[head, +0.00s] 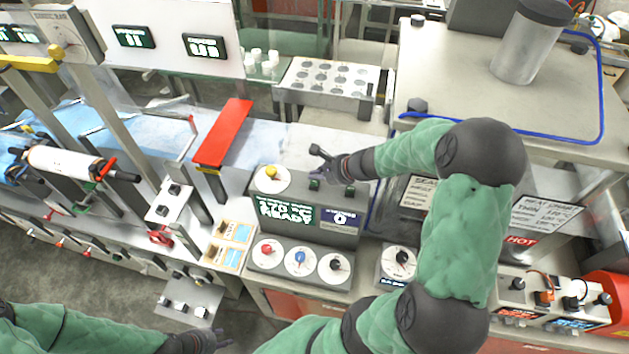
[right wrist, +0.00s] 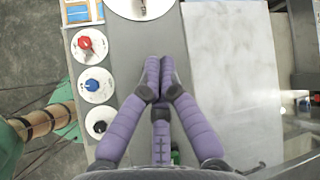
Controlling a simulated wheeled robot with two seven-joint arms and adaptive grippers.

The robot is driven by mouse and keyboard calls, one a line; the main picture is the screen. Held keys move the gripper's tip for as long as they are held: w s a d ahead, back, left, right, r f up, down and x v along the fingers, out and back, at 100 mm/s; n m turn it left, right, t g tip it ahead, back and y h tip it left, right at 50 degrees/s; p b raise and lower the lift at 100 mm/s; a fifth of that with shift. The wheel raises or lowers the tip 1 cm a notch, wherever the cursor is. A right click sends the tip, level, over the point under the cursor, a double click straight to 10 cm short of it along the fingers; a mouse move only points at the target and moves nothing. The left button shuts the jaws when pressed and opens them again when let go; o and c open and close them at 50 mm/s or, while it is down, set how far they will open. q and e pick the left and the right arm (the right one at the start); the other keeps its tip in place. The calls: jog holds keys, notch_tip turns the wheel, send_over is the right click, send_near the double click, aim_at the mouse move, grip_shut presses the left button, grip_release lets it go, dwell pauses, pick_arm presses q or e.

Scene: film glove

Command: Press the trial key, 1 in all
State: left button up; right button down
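A grey control box (head: 322,222) stands at mid-picture in the head view with a lit green display (head: 285,211). Its front has discs with a red knob (head: 267,250), a blue knob (head: 300,257) and a black knob (head: 335,264). A yellow knob (head: 271,172) sits on a disc on top. No label I can read marks the trial key. My right gripper (head: 315,172) is over the box top, beside small green keys (head: 350,190). In the right wrist view its purple fingers (right wrist: 154,62) meet, empty. My left gripper (head: 215,342) is low at the bottom edge; its fingers are unclear.
A red bar (head: 223,133) rises left of the box. A perforated metal rack (head: 328,78) stands behind. A bench (head: 470,90) with a metal canister (head: 520,50) is at the right. Another black knob (head: 401,258) is right of the box. A roller (head: 65,162) lies at the left.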

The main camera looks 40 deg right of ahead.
aim_at(316, 183)
jog(key=shift+f+b, duration=0.4)
jog(key=shift+b, duration=0.15)
jog(key=shift+f+b, duration=0.5)
jog(key=shift+b, duration=0.05)
dwell(0.8)
jog(key=shift+r, duration=0.15)
jog(key=shift+r+p, duration=0.6)
jog(key=shift+r, duration=0.15)
jog(key=shift+r, duration=0.1)
jog(key=shift+r+p, duration=2)
jog(key=shift+r, duration=0.45)
